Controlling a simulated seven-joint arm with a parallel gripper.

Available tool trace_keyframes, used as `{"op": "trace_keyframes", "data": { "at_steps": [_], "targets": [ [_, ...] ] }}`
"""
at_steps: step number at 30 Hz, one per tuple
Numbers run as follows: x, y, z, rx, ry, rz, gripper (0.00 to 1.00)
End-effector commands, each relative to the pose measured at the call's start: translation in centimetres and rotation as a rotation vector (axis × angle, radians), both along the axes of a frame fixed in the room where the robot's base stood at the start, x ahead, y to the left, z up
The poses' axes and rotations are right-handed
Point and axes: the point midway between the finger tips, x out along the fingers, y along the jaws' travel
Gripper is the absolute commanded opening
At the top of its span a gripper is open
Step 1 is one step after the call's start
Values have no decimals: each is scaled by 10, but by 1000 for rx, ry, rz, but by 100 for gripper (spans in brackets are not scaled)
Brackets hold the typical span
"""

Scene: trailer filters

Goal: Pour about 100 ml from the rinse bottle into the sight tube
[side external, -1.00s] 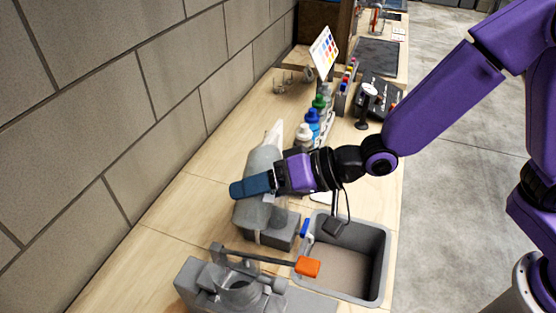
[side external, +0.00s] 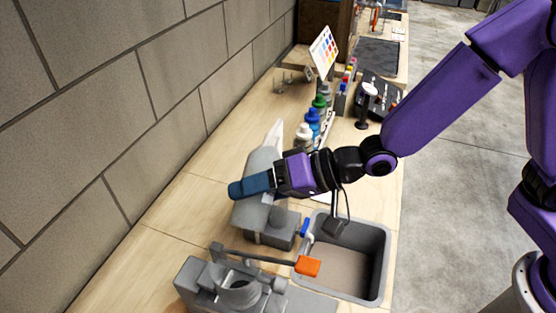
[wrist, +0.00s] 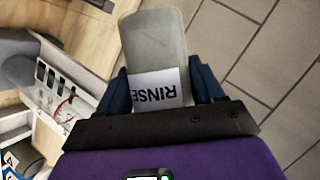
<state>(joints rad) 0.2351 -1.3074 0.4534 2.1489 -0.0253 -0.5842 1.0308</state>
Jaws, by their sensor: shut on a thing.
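My gripper (side external: 252,186) is shut on the grey rinse bottle (side external: 262,162), with its blue fingers across the body. In the wrist view the bottle (wrist: 155,45) sits between both fingers (wrist: 160,92), its white RINSE label facing the camera and upside down. In the side view the bottle is held above the bench beside the wall, and the fingers hide part of it. A grey ring-shaped holder (side external: 240,290) stands on the fixture in front, below and apart from the gripper. I cannot clearly make out the sight tube or any liquid.
A lever with an orange handle (side external: 307,266) crosses the front fixture. A grey sink (side external: 377,270) lies to the right. A grey block (side external: 285,232) stands below the gripper. Several capped bottles, one blue-capped (side external: 312,120), line the bench behind. A brick wall (side external: 90,130) borders the left.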

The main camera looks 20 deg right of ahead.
Motion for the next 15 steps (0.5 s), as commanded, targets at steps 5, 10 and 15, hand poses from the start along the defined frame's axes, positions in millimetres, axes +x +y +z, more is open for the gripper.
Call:
{"op": "trace_keyframes", "data": {
  "at_steps": [5, 10, 15],
  "targets": [
    [-1, 0, 1, 14, 9, 0, 22],
    [-1, 1, 0, 23, 19, -1, 22],
    [-1, 1, 0, 32, 27, 1, 22]
  ]
}}
